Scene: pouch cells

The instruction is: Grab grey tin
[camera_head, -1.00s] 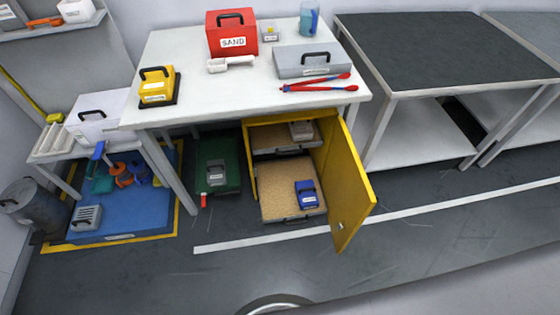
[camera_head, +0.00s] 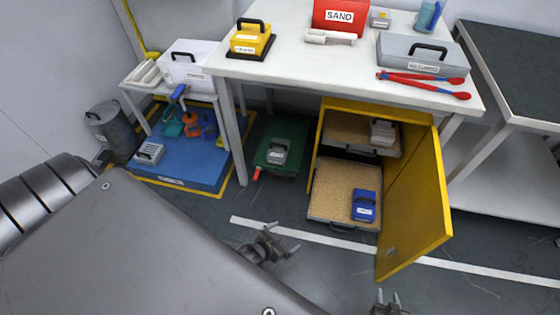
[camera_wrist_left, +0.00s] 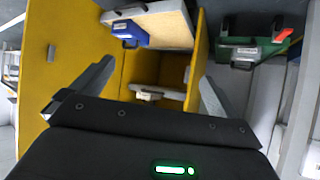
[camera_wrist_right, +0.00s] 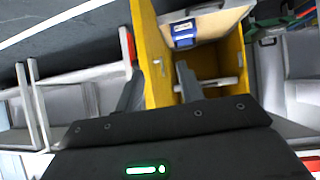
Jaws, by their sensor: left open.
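Several grey tins show in the head view. One grey tin (camera_head: 277,150) with a dark handle sits on the green case under the table; it also shows in the left wrist view (camera_wrist_left: 245,56). A lighter grey one (camera_head: 383,132) is on the cabinet's upper shelf, and another (camera_head: 149,153) is on the blue mat. I cannot tell which one the task means. My left gripper (camera_head: 286,238) is open and empty in front of the cabinet. My right gripper (camera_head: 388,297) is open and empty, lower right, near the cabinet door. Neither touches a tin.
The yellow cabinet door (camera_head: 418,205) stands open to the right. A blue tin (camera_head: 364,205) sits on the pulled-out lower tray (camera_head: 335,190). The white table (camera_head: 300,70) overhangs the cabinet. The floor (camera_head: 215,212) in front of the green case (camera_head: 268,170) is clear.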

